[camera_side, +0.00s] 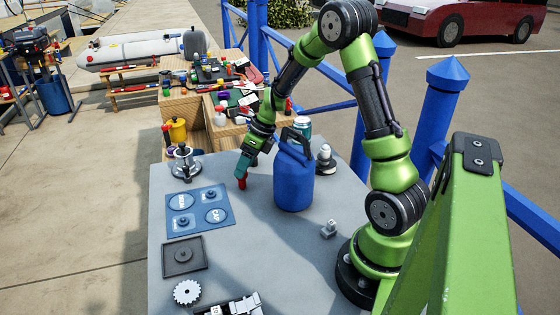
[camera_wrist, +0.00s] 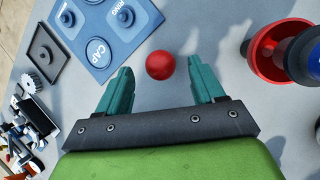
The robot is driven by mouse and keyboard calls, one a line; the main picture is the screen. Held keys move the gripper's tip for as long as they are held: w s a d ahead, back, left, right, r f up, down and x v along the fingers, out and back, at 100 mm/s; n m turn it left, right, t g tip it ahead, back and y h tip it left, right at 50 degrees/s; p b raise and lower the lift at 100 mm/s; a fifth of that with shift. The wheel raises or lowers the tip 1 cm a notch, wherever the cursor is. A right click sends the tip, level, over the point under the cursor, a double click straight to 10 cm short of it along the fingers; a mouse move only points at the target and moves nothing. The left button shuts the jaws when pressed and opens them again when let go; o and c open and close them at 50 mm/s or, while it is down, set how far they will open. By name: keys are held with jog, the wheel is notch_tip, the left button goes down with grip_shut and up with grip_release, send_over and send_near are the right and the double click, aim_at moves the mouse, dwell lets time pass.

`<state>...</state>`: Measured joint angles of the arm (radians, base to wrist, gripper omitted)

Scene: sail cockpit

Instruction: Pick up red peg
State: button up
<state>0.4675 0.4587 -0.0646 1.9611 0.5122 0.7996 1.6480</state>
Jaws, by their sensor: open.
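The red peg (camera_side: 242,181) stands on the grey table just below my gripper (camera_side: 248,163) in the side view. In the wrist view, the red peg (camera_wrist: 160,65) shows its round top from above. It lies between the two teal fingertips of my gripper (camera_wrist: 160,76), with a gap on each side. My gripper is open and empty. The peg's lower part is hard to make out.
A blue jug (camera_side: 293,182) stands close to the right of my gripper. A blue mat (camera_side: 200,209) with round labelled spots lies to the left. A black square tray (camera_side: 183,256) and a gear (camera_side: 187,292) lie nearer the front.

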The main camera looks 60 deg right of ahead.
jog(key=x, duration=0.4)
jog(key=shift+s+f, duration=0.1)
jog(key=shift+s, duration=0.1)
jog(key=c, duration=1.1)
